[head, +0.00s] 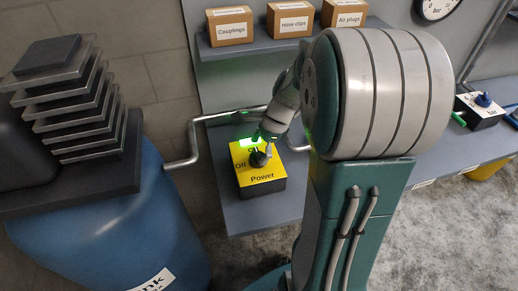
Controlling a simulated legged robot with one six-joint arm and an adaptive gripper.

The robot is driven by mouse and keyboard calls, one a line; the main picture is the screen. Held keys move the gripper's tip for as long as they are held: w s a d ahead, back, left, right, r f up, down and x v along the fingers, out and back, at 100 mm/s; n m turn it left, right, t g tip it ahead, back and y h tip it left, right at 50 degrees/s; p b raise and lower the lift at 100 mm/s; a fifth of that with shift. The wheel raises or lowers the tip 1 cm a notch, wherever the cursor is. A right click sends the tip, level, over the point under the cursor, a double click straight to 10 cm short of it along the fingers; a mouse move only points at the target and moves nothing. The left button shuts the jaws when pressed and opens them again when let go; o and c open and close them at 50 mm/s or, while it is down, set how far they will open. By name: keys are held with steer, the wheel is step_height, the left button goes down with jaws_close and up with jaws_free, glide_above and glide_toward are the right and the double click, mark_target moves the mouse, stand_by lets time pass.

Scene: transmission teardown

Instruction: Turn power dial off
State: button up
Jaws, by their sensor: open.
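The power box (254,186) is a black box with a yellow top, standing on a grey shelf. Its top reads "Off" at the left and "Power" at the front. A dark round power dial (260,158) sits on the yellow top, and a green light (245,142) glows behind it. My gripper (265,143) is over the back of the box, right at the dial, and is open. I cannot tell whether its fingers touch the dial. My arm hides the "On" side of the box, if there is one, and the dial's exact angle is unclear.
A blue tank (120,225) with a finned black top stands at the left. A grey pipe (194,140) runs from it behind the box. Boxes labelled "Couplings" (230,28), "Hose clips" (289,21) and "Air plugs" (344,13) sit on an upper shelf.

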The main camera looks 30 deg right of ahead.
steer(key=shift+d, duration=0.15)
steer(key=c, duration=1.1)
steer(key=shift+n, duration=0.3)
steer(key=n+g, duration=0.1)
steer(key=n, duration=0.2)
steer(key=shift+w+n+g, duration=0.15)
steer(key=shift+n+g, duration=0.15)
steer(key=n+g, duration=0.1)
steer(key=n, duration=0.3)
steer(key=shift+w+n+g, duration=0.15)
steer(key=shift+n+g, duration=0.15)
steer(key=shift+g, duration=0.1)
steer(key=n, duration=0.2)
steer(key=n+g+h, duration=0.1)
steer(key=n, duration=0.1)
steer(key=shift+w+a+n, duration=0.1)
steer(key=shift+a+n, duration=0.1)
steer(key=shift+n, duration=0.1)
steer(key=shift+a+n+g+h, duration=0.1)
steer(key=shift+n+g+h, duration=0.3)
steer(key=shift+n, duration=0.7)
steer(key=shift+n+g+h, duration=0.2)
steer(key=shift+n+h, duration=0.3)
steer(key=shift+n, duration=0.6)
